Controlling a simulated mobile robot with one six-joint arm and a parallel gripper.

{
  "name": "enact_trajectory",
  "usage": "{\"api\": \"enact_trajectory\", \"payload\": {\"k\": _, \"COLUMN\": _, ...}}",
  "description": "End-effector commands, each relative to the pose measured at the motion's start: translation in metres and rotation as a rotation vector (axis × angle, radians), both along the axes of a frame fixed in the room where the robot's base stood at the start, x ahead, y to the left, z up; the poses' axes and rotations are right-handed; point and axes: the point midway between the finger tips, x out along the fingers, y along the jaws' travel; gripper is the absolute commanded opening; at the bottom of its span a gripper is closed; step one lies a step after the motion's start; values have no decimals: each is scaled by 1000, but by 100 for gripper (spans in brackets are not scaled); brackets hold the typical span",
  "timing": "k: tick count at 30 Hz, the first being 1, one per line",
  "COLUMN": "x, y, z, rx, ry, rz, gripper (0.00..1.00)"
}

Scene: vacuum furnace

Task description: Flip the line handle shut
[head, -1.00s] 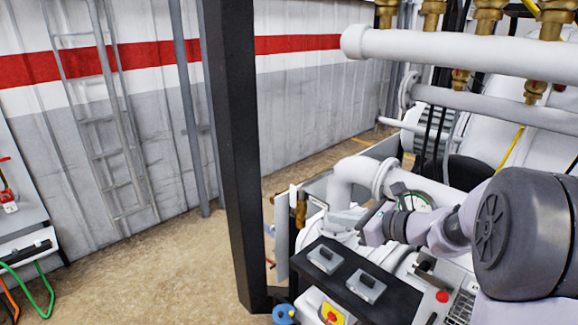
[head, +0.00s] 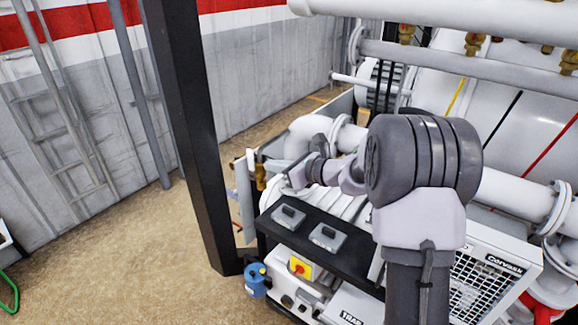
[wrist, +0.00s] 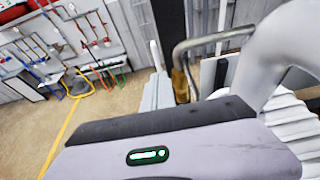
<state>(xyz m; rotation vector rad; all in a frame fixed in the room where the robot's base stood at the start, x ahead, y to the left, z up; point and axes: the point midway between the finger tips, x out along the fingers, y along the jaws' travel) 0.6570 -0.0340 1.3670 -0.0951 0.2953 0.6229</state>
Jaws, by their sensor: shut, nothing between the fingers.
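A small brass valve (head: 260,178) stands at the far left end of the white machine in the head view. In the wrist view its brass body (wrist: 181,86) shows just beyond my gripper, beside a bent grey metal bar (wrist: 205,42) running up and right. I cannot tell for sure whether this bar is the line handle or a pipe. My gripper (head: 297,178) is small in the head view, to the right of the brass valve, shut and empty.
A thick white elbow pipe (head: 308,132) stands close behind my gripper. A black shelf with two grey boxes (head: 289,217) lies in front. A dark post (head: 192,130) rises to the left. The floor left of the post is open.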

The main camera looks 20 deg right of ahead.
Motion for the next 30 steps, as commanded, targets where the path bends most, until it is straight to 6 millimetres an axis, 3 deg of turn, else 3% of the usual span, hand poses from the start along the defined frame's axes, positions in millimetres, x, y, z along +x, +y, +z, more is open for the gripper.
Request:
{"api": "enact_trajectory", "payload": {"k": 6, "x": 27, "y": 20, "z": 1, "rx": 0, "ry": -1, "rz": 1, "gripper": 0}}
{"api": "enact_trajectory", "payload": {"k": 10, "x": 33, "y": 24, "z": 0, "rx": -1, "ry": -1, "rz": 2, "gripper": 0}}
{"api": "enact_trajectory", "payload": {"k": 30, "x": 28, "y": 27, "z": 5, "rx": -35, "ry": 47, "rz": 1, "gripper": 0}}
